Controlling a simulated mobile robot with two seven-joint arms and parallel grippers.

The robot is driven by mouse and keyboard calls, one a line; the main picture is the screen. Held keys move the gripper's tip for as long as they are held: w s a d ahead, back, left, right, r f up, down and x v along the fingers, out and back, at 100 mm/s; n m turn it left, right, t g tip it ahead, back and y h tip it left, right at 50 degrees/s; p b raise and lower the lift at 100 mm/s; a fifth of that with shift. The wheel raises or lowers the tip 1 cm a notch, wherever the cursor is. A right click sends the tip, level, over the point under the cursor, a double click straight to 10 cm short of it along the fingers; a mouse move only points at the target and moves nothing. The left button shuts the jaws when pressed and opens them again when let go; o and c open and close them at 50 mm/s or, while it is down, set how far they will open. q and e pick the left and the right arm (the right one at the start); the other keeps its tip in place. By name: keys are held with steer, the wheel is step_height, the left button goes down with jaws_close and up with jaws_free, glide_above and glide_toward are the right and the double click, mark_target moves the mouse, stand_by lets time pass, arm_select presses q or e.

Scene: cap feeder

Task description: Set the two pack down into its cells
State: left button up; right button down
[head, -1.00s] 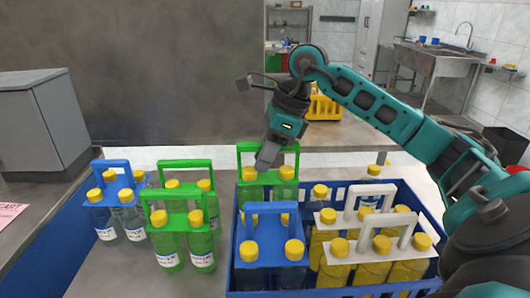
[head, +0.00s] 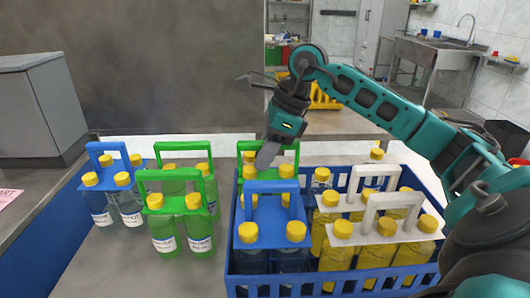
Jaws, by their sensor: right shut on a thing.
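My right gripper (head: 267,155) is shut on the handle of a green two pack (head: 240,148) at the back left of the blue crate (head: 237,268). The pack hangs upright with its yellow caps near the height of the crate's back rim. Its bottles are mostly hidden behind a blue two pack (head: 270,222) that stands in the front left of the crate. I cannot see whether its bottoms touch the crate floor. My left gripper is not in view.
White-handled packs of yellow bottles (head: 384,232) fill the crate's right part. A blue pack (head: 109,180) and green packs (head: 172,204) stand on the table left of the crate. A grey box (head: 40,110) is at the far left.

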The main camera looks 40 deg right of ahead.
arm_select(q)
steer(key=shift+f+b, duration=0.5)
arm_select(e)
steer(key=shift+f, duration=0.55)
steer(key=c, duration=0.9)
jaws_free()
steer(key=shift+f, duration=0.1)
steer(key=shift+r, duration=0.25)
steer(key=p+v, duration=0.2)
steer(key=v, duration=0.9)
steer(key=shift+s+r, duration=0.1)
steer(key=shift+r, duration=0.25)
steer(key=shift+s+d+r, duration=0.15)
steer(key=shift+d+r, duration=0.05)
steer(key=shift+r, duration=0.25)
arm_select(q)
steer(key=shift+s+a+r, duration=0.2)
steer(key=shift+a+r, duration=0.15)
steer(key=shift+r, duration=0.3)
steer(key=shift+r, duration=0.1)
